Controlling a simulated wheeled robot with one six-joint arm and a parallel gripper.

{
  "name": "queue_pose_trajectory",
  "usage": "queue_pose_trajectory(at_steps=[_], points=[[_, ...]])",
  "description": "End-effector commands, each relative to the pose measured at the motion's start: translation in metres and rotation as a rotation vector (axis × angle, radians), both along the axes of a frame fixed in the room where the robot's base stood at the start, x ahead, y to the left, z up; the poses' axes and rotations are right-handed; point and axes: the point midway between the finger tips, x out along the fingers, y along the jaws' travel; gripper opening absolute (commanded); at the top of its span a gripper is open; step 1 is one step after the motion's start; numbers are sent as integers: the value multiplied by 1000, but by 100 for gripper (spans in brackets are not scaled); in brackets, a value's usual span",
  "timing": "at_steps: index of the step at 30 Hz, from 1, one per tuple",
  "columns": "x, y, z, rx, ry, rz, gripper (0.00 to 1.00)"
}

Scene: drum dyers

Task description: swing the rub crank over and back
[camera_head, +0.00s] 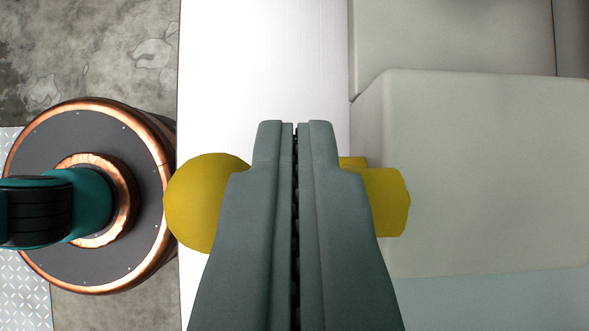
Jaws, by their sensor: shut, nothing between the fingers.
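The rub crank appears to be the yellow piece behind my gripper. Its rounded knob (205,203) shows to the left of the fingers, and a blunt yellow end (386,203) shows to the right. The stretch between them is hidden by the fingers. My gripper (295,125) is shut, with its two grey fingers together and nothing between them. It lies across the yellow piece in the picture. I cannot tell whether it touches it.
A pale grey-green block-shaped housing (480,170) fills the right side, close to the yellow end. A smooth white surface (265,70) lies behind the fingers. Mottled grey floor (85,45) shows at upper left, with a metal tread plate (22,292) at lower left.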

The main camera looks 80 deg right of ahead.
Motion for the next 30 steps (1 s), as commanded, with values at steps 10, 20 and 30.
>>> queue_pose_trajectory(at_steps=[10,20,30], points=[[-1,-28,-7,192,-3,-1,0],[-2,-49,-16,190,-2,0,0],[-2,-63,-24,189,-3,1,0]])
